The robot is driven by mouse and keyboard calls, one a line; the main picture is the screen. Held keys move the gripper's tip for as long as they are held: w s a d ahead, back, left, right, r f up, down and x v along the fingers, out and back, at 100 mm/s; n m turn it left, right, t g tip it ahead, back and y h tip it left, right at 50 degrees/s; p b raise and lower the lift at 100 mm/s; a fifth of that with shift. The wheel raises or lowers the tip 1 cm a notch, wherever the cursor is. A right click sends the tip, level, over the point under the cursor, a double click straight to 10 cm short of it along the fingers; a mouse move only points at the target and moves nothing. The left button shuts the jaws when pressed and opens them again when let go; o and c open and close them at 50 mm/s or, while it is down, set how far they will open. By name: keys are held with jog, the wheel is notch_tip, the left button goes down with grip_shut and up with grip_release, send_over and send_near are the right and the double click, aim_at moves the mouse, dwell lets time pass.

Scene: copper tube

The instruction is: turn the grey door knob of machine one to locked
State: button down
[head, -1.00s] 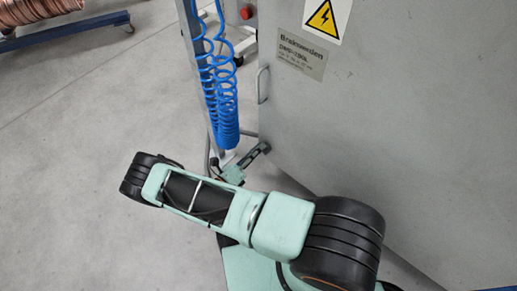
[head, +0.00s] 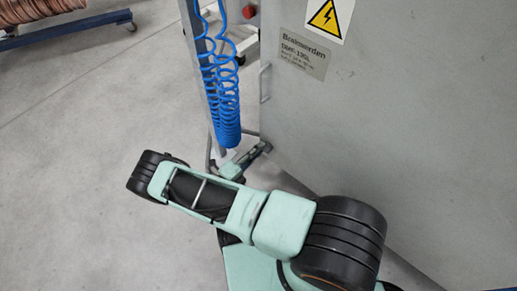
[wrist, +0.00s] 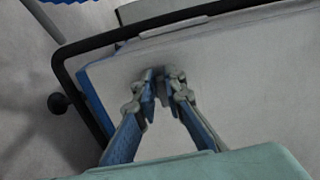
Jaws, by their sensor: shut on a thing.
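The big grey panel of the machine (head: 400,130) fills the right of the head view, with a warning sign and a name plate. My gripper (head: 264,147) is small there, at the panel's lower left edge. In the wrist view my gripper (wrist: 163,88) has its two fingers close together against a pale grey panel (wrist: 220,65). The fingers are shut on a small dark grey thing at their tips, seemingly the grey door knob (wrist: 159,78). The fingers mostly hide it, so I cannot tell which way it is turned.
A black bar frame (wrist: 80,100) runs around the pale panel, with a black ball (wrist: 58,103) left of it. Coiled blue hoses (head: 225,100) hang by a post beside my gripper. A metal handle (head: 264,84) is above it. Open floor (head: 80,200) lies left.

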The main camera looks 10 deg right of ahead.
dwell(0.4)
jog(key=c, duration=2)
grip_release()
jog(key=v, duration=1.2)
